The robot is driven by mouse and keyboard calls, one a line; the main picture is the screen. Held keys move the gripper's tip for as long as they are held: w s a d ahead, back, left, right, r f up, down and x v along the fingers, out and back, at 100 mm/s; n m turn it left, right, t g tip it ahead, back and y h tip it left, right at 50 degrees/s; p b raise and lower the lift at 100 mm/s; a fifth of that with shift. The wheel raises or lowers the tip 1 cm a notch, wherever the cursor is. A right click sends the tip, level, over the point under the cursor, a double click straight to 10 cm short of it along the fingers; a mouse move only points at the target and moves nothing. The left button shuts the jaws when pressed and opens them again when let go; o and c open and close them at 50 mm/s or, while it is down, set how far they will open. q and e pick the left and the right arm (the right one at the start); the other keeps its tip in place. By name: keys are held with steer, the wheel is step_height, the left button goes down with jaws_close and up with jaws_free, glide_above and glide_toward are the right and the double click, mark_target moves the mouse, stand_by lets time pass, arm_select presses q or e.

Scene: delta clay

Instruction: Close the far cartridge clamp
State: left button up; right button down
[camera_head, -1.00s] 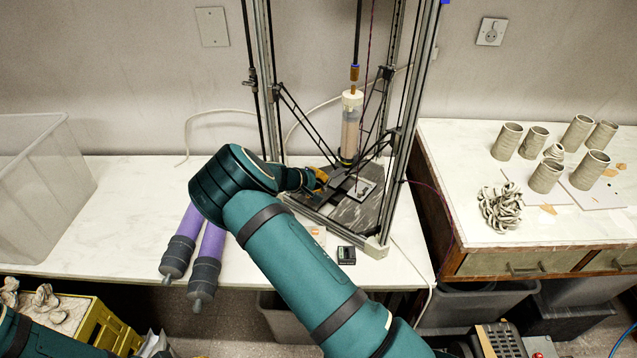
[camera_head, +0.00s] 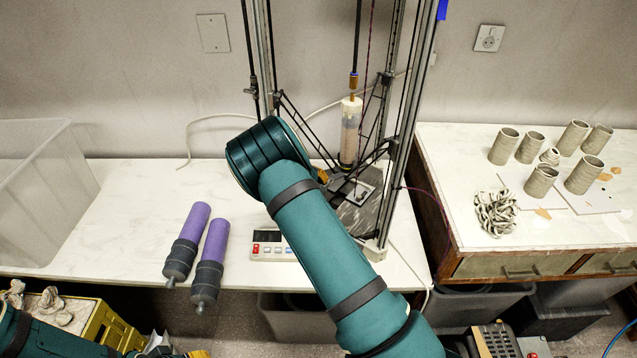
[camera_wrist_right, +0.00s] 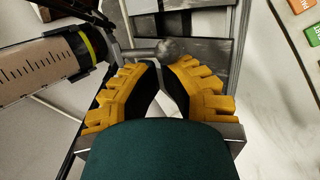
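The clear cartridge (camera_head: 350,130) of pale clay stands upright inside the printer frame; its banded end also shows in the right wrist view (camera_wrist_right: 45,62). A metal clamp lever with a round grey knob (camera_wrist_right: 168,48) sticks out beside it. My right gripper (camera_wrist_right: 163,66), with yellow ribbed fingers, has its tips apart just short of the knob. In the head view my right gripper (camera_head: 325,176) is mostly hidden behind my wrist. My left arm enters at the lower left; only a small yellowish bit, perhaps its gripper (camera_head: 196,354), shows at the bottom edge.
Frame posts (camera_head: 402,130) and thin rods surround the cartridge closely. Two purple cartridges (camera_head: 203,250) and a control box (camera_head: 270,246) lie on the white table. A clear bin (camera_head: 40,190) stands left. Clay cups (camera_head: 541,181) stand on the right table.

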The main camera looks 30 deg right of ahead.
steer(key=shift+w+d+r+g+y+p, duration=0.15)
steer(key=shift+d+r+g+y+p, duration=0.25)
steer(key=shift+r+y+p, duration=0.35)
steer(key=shift+w+d+r+g+y+p, duration=0.25)
steer(key=shift+d+r+y+p, duration=0.2)
steer(key=shift+r+y, duration=0.5)
steer(key=shift+w+d+r+g+y+p, duration=0.1)
steer(key=shift+d+r+g+y+p, duration=0.3)
steer(key=shift+r+y+p, duration=0.4)
steer(key=shift+r, duration=0.3)
steer(key=v, duration=1.3)
steer(key=shift+r, duration=0.15)
